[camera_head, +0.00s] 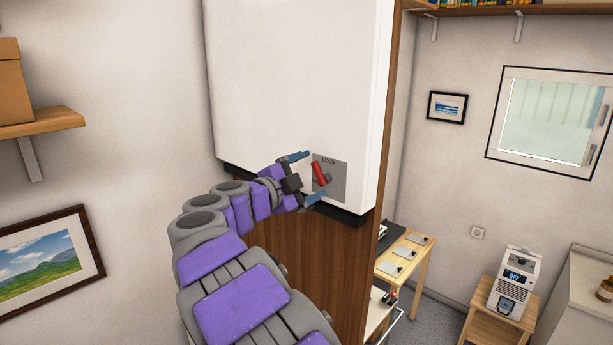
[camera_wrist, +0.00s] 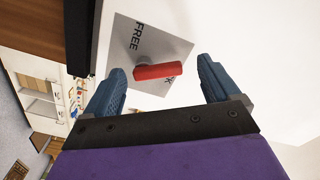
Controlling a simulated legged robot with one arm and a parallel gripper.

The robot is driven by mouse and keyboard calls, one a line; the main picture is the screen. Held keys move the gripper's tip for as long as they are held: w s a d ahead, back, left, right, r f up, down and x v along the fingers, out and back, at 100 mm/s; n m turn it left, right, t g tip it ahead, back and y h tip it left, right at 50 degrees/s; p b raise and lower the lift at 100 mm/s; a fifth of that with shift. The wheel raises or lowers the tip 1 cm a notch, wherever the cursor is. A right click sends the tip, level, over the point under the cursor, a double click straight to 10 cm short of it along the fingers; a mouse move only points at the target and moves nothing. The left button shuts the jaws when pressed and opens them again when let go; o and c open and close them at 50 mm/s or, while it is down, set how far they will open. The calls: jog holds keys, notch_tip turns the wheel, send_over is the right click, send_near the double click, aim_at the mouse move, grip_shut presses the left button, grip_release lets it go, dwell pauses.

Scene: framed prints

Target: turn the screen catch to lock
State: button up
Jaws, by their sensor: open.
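The screen catch is a red lever (camera_head: 319,173) on a grey plate (camera_head: 338,185) at the lower right of the white screen (camera_head: 290,80). In the head view the plate reads LOCK at its top, and the lever tilts up and left. In the wrist view the red lever (camera_wrist: 158,71) lies across the plate (camera_wrist: 176,49), which reads FREE; the other word is mostly hidden by the lever. My gripper (camera_head: 308,178) is open, its blue fingertips (camera_wrist: 162,85) apart on either side of the lever. I cannot tell whether either finger touches it.
The screen's dark lower edge (camera_head: 345,216) and a wooden panel (camera_head: 335,265) are just below the gripper. A shelf with a box (camera_head: 12,82) and a framed landscape (camera_head: 45,262) are at the left. A table (camera_head: 410,258) and a white device (camera_head: 515,280) stand at the right.

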jog(key=shift+d+r, duration=0.1)
jog(key=shift+d, duration=0.8)
jog(key=shift+c, duration=0.3)
jog(key=shift+d, duration=0.35)
jog(key=c, duration=0.3)
jog(key=shift+w+a, duration=0.1)
jog(key=shift+a, duration=0.5)
jog(key=c, duration=0.7)
jog(key=shift+o, duration=0.2)
jog(key=shift+d+f, duration=0.1)
jog(key=shift+f, duration=0.2)
jog(key=o, duration=1)
jog(key=shift+s+a+r, duration=0.2)
jog(key=shift+w, duration=0.1)
